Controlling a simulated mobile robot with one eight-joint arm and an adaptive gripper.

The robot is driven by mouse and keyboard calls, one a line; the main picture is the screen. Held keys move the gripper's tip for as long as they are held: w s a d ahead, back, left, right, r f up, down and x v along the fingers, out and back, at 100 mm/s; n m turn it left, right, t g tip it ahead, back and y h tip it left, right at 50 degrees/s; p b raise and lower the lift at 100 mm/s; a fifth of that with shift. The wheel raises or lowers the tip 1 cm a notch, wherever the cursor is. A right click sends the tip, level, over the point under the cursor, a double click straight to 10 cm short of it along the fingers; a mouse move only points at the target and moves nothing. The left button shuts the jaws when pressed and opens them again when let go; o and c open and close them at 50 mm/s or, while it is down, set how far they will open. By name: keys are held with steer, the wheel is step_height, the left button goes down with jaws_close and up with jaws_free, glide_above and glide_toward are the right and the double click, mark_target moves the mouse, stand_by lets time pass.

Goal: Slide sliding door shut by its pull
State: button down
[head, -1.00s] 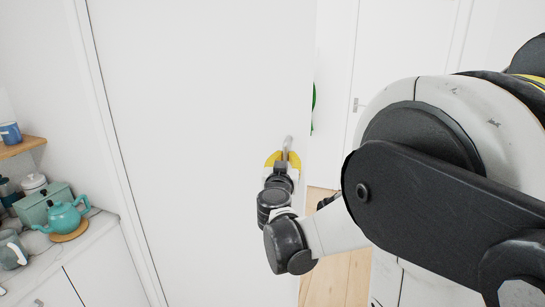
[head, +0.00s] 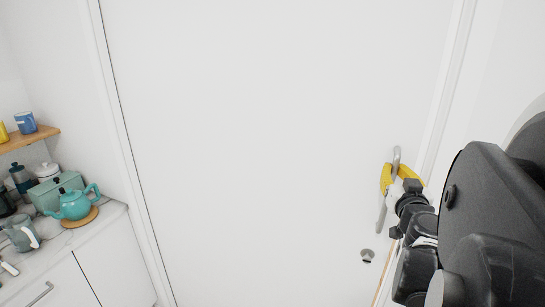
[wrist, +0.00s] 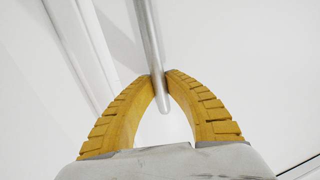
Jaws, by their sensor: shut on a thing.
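The sliding door (head: 260,150) is a large plain white panel filling the middle of the head view. Its pull (head: 381,218) is a silver upright bar near the door's right side; it also shows in the wrist view (wrist: 147,35). My gripper (head: 402,178), with yellow fingers, is shut on the pull at the right of the head view. In the wrist view the fingertips (wrist: 159,82) meet on either side of the bar, whose lower end sticks out between them. The door's lower right edge is partly hidden behind my arm.
A round metal fitting (head: 367,255) sits on the door below the pull. A white frame (head: 450,80) stands right of it. At left, a counter (head: 105,222) bears a turquoise teapot (head: 75,204) and jars, below a wooden shelf (head: 30,138) with mugs.

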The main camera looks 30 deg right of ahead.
steer(key=shift+s+d, duration=1)
steer(key=shift+s, duration=0.2)
steer(key=c, duration=1.8)
jaws_free()
steer(key=o, duration=0.4)
steer(key=shift+s+d, duration=0.15)
steer(key=shift+s, duration=0.1)
steer(key=shift+w, duration=0.15)
